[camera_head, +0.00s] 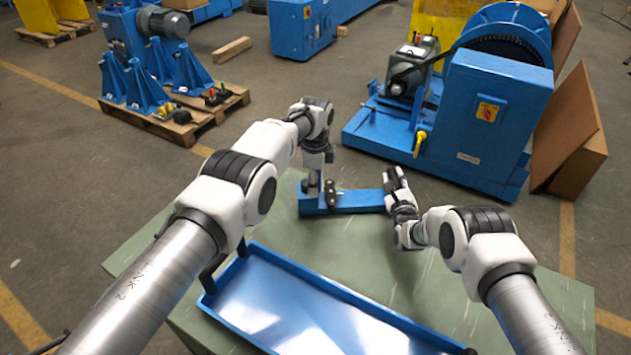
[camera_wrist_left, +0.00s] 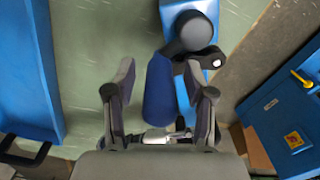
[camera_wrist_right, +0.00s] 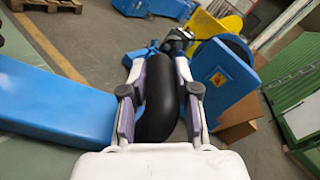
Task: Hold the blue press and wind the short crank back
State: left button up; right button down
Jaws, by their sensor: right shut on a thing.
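The blue press (camera_head: 355,201) lies as a long low bar on the green table. A dark crank (camera_head: 332,194) sits at its left end. In the left wrist view the crank's round black hub (camera_wrist_left: 197,32) and a blue grip (camera_wrist_left: 160,92) show. My left gripper (camera_head: 314,180) is above that end, its fingers open on either side of the blue grip, with a gap at the left finger. My right gripper (camera_head: 396,183) is at the press's right end, shut on a black rounded part (camera_wrist_right: 158,100). The press's blue body (camera_wrist_right: 55,105) shows beside it; where they join is hidden.
A blue tray (camera_head: 225,311) with a pale inside lies on the table in front of the press. Large blue machinery (camera_head: 490,110) stands behind the table at the right. A pallet (camera_head: 185,124) with blue stands is at back left. Bare table lies right of the tray.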

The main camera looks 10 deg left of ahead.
pick_arm(q)
notch_tip(320, 180, up, 12)
dwell(0.6)
